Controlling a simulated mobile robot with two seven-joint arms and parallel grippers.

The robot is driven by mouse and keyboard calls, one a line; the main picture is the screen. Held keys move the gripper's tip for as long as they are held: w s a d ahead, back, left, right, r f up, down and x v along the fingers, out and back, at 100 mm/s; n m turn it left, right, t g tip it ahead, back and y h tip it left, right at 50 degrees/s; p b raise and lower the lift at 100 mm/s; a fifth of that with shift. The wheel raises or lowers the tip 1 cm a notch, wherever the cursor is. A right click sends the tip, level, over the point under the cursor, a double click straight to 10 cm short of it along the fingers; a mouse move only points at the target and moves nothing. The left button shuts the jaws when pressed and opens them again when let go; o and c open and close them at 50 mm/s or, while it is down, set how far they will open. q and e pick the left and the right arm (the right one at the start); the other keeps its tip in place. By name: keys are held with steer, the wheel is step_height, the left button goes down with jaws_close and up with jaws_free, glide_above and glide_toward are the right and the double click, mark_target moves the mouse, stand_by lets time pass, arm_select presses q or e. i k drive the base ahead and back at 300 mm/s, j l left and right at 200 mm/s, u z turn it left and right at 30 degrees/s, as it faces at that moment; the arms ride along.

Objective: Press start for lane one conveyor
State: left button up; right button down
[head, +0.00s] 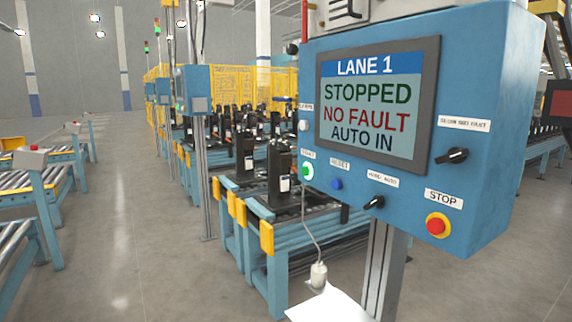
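The blue lane one control panel (480,95) fills the right side of the head view. Its screen (369,105) reads LANE 1, STOPPED, NO FAULT, AUTO IN. A green button with a pale ring (307,171), under a small label that looks like START, sits at the panel's lower left. To its right are a blue RESET button (337,184), a black HAND/AUTO selector (374,202) and a red STOP button (437,225) on a yellow ring. No fingers of either gripper can be made out. A white shape at the bottom edge is cut off; I cannot tell what it is.
A grey post (383,270) carries the panel. A thin cable with a pale end piece (318,275) hangs below it. Behind stand blue conveyors (266,275) with black compressors (279,172). More roller conveyors (35,183) are at left; the floor (130,240) between is clear.

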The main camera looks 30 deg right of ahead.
mark_target(305, 170)
steer(key=i+z, duration=0.3)
steer(key=z, duration=0.15)
steer(key=i+j+z, duration=0.2)
steer(key=z, duration=0.2)
steer(key=i+j+z, duration=0.3)
steer(key=z, duration=0.15)
steer(key=i+j+z, duration=0.15)
steer(key=z, duration=0.3)
steer(key=i+j+z, duration=0.1)
steer(key=j+z, duration=0.3)
steer(key=i+j+z, duration=0.1)
steer(key=z, duration=0.35)
steer(key=j+z, duration=0.85)
steer(key=j, duration=0.15)
steer(key=k, duration=0.05)
